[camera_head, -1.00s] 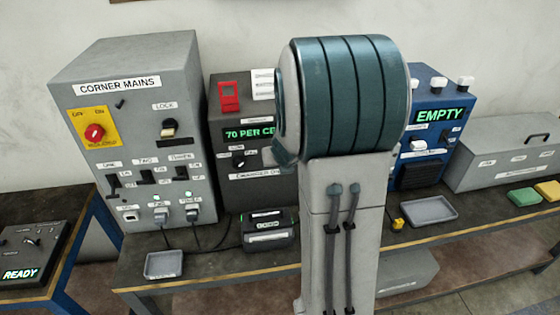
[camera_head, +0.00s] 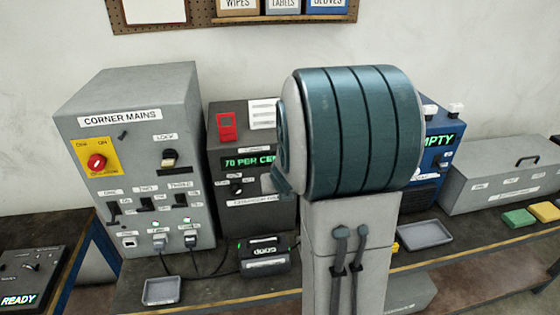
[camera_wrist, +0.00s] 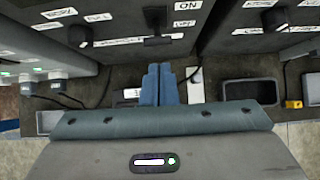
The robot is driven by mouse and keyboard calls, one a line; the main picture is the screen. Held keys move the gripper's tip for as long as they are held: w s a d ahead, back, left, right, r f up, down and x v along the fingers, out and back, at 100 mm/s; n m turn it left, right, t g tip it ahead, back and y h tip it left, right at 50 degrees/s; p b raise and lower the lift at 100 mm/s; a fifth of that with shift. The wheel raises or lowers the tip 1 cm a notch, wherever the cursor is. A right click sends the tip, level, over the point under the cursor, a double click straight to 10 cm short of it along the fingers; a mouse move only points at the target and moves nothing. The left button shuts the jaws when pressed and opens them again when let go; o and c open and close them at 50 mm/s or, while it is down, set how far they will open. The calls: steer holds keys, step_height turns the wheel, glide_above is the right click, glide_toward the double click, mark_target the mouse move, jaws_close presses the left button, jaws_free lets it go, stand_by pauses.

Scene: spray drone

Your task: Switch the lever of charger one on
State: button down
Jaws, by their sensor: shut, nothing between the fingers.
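In the head view, a dark grey charger box (camera_head: 225,160) with a green "70 PER CENT" display stands right of the corner mains cabinet; I take it as charger one. My own arm covers its right side and hides my gripper there. In the wrist view, the dark charger front fills the top middle, with a black lever (camera_wrist: 157,28) on it and an "ON" label at its upper right. My gripper (camera_wrist: 159,68) shows two blue fingers, shut together and empty, below the lever in the picture. I cannot tell whether they touch it.
The grey corner mains cabinet (camera_head: 135,150) stands to the left with switches and plugged cables. A blue charger (camera_head: 428,160) is partly behind my arm. The bench holds a small tray (camera_head: 161,291), a black pack (camera_head: 264,257), another tray (camera_head: 425,233) and a grey case (camera_head: 505,175).

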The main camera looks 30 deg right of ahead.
step_height(320, 180, up, 6)
steer(key=w, duration=0.1)
steer(key=shift+r+p, duration=0.15)
steer(key=shift+p, duration=0.25)
stand_by(0.4)
stand_by(0.6)
steer(key=s+a+n+g+y+b, duration=0.1)
steer(key=s+a+n+y+b, duration=0.1)
steer(key=s+a+n, duration=0.6)
steer(key=s+a+n+g+y+b, duration=0.1)
steer(key=s+a+n+y+b, duration=0.2)
steer(key=n, duration=0.9)
steer(key=s+a+f+n+h, duration=0.1)
steer(key=s+a+n, duration=0.1)
steer(key=s+n, duration=0.4)
steer(key=s+a+n+g+h+b, duration=0.1)
steer(key=s+n, duration=0.5)
steer(key=n, duration=0.7)
steer(key=shift+s+a+f+n+g+h, duration=0.15)
steer(key=shift+a+f+n+g+h, duration=0.2)
steer(key=shift+a, duration=0.35)
